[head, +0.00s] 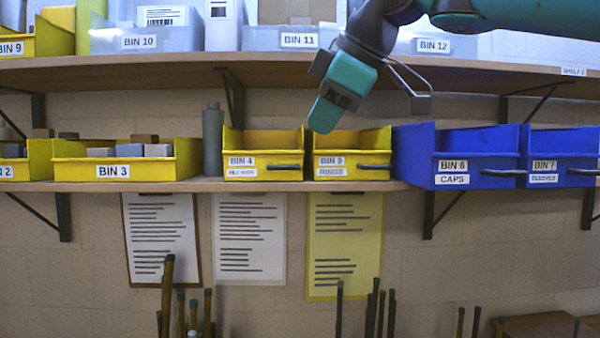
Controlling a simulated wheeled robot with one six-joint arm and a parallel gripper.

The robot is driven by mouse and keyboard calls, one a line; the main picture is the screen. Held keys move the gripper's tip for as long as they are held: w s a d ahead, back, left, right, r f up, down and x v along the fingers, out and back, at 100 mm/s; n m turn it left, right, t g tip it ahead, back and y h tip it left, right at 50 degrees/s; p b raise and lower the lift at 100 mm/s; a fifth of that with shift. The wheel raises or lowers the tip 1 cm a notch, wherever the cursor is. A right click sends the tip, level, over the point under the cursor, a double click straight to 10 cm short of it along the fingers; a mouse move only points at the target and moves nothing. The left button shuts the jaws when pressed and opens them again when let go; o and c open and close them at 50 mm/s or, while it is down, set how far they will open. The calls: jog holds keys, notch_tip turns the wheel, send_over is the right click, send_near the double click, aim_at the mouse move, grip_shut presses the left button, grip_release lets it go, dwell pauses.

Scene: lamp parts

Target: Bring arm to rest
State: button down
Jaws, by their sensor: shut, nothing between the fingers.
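My arm comes in from the top right, teal and dark grey. My gripper (323,116) points down and slightly left, with its teal tip in front of the upper edges of BIN 4 (263,172) and BIN 5 (352,172). It is shut and empty. I cannot tell how far it is from the bins. A thin metal bracket (418,78) shows right of the wrist.
The lower shelf (85,186) also carries yellow BIN 3 (126,171), a grey bottle (213,140), blue BIN 6 (455,165) and BIN 7 (560,165). The upper shelf (180,68) holds more bins. Paper sheets hang below, above several upright rods.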

jog(key=s+d+f+m+g+b, duration=0.2)
jog(key=s+f, duration=0.5)
jog(key=f, duration=0.5)
jog(key=s+d+f+m+g+b, duration=0.2)
jog(key=s+f, duration=0.6)
jog(key=f, duration=0.4)
jog(key=s+d+f+m+g+b, duration=0.1)
jog(key=s+d+f+m+g, duration=0.1)
jog(key=s+f+m, duration=0.3)
jog(key=s+d+f, duration=0.1)
jog(key=s+f, duration=0.2)
jog(key=f, duration=0.4)
jog(key=shift+d+f+h+b, duration=0.25)
jog(key=shift+d+h+b, duration=0.05)
jog(key=shift+b, duration=0.1)
